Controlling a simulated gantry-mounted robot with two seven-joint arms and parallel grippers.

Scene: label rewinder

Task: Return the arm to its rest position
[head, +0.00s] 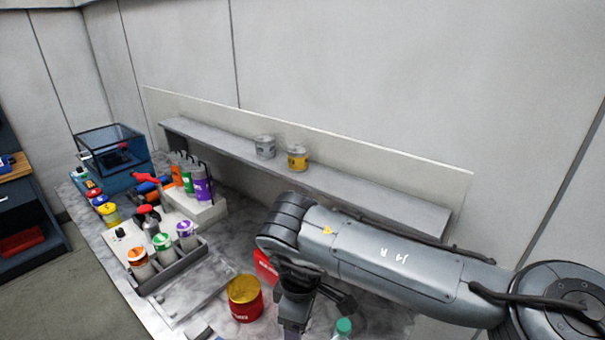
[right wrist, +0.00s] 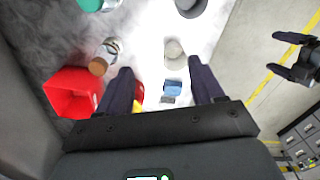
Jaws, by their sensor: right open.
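My right arm (head: 390,258) reaches in from the right in the head view, over the near right part of the marbled bench (head: 190,293). Its gripper (head: 318,305) hangs down beside the red can with the yellow inside (head: 244,300), partly hidden by the arm. In the right wrist view the right gripper (right wrist: 163,76) has its two fingers apart. No object is held between them; a small blue item (right wrist: 172,88) shows beyond the gap. Another dark gripper, seemingly my left one (right wrist: 275,52), shows at the right edge of that view with its fingers apart, above the floor.
A red bin (right wrist: 72,92) and a jar with a brown end (right wrist: 103,58) show left of the right fingers. A grey rack with several cups (head: 178,270), bottles (head: 200,183) and a glass-sided box (head: 112,150) stand farther left. A shelf (head: 350,190) holds two tins behind the arm.

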